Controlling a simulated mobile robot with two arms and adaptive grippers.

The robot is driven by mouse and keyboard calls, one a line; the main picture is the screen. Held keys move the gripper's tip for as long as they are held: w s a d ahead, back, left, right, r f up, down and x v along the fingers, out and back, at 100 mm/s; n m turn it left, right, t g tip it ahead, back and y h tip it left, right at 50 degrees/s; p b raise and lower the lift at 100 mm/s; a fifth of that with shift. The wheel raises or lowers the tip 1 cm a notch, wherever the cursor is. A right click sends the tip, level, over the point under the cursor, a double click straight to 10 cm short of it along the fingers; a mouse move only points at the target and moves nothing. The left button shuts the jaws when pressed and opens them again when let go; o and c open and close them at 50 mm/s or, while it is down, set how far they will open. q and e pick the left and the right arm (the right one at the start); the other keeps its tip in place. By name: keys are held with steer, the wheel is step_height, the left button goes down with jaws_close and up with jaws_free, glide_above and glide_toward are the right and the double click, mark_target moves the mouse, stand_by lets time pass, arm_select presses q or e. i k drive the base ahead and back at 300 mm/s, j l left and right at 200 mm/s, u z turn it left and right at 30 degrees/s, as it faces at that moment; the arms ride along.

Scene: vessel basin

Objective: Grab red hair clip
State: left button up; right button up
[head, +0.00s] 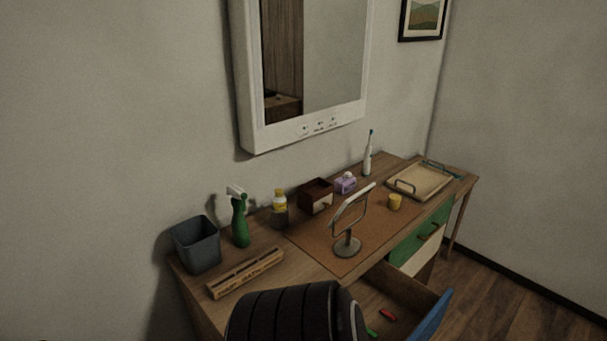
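A small red hair clip (388,315) lies inside an open drawer (407,287) under the desk, near the bottom of the head view. A small green item (371,332) lies close to it on the left, partly cut off by the frame edge. The drawer's blue front (432,316) shows at the right of the clip. A black ribbed shape at the bottom middle hides the left part of the drawer. Neither of my grippers is in view.
Floor (490,300) is clear at right.

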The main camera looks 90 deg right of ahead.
mark_target(384, 312)
steer(key=i+z, duration=0.15)
steer(key=z, duration=0.25)
steer(key=i+z, duration=0.2)
steer(key=z, duration=0.2)
steer(key=i+j+z, duration=0.1)
steer(key=z, duration=0.25)
steer(key=i+j+z, duration=0.15)
steer(key=z, duration=2.25)
